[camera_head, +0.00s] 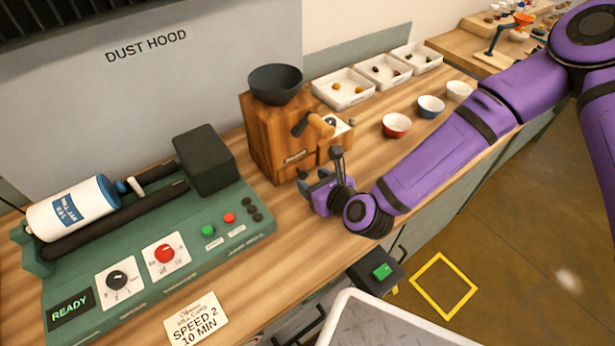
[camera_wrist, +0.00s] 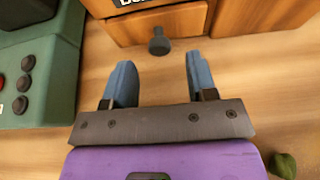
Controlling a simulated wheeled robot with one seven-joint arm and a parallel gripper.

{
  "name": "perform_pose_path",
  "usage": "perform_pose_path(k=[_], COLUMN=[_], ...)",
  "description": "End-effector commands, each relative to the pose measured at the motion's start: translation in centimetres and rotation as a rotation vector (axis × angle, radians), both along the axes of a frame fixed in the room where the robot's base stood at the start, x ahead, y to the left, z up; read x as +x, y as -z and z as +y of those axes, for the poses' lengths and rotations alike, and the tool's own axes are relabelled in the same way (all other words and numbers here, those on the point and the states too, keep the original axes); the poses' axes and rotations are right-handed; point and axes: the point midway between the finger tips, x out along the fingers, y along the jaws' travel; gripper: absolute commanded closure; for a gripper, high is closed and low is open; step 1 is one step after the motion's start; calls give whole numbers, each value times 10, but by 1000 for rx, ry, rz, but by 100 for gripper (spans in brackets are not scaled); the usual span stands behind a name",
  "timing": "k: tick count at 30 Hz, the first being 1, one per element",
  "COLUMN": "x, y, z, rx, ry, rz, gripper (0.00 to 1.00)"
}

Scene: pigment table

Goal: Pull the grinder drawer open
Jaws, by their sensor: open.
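The wooden grinder (camera_head: 272,135) stands on the table against the dust hood, with a dark bowl-shaped hopper (camera_head: 275,84) on top and a crank with a wooden handle on its side. In the wrist view the grinder drawer (camera_wrist: 160,24) shows as a wooden front low on the body, and it looks shut. Its dark round knob (camera_wrist: 159,46) sticks out toward me. My gripper (camera_wrist: 158,85) is open and empty, its two blue fingers pointing at the drawer. The knob lies ahead of the fingertips, roughly midway between them, not touched. In the head view my gripper (camera_head: 308,182) is low before the grinder.
The green mill machine (camera_head: 160,255) stands close on the left, also at the left of the wrist view. Red, blue and white bowls (camera_head: 396,125) and white trays (camera_head: 342,90) lie to the right. A small green lump (camera_wrist: 283,164) lies at lower right in the wrist view.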

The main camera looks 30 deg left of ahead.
Motion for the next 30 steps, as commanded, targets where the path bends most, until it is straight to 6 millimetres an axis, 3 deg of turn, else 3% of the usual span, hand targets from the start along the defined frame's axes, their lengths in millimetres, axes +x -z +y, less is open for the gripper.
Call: perform_pose_path(k=[7, 18, 25, 30], x=[11, 13, 13, 12], y=[10, 12, 11, 12], z=[22, 25, 25, 22], rx=[0, 0, 0, -1], ry=[-1, -1, -1, -1], rz=[0, 0, 0, 1], gripper=[48, 48, 100, 100])
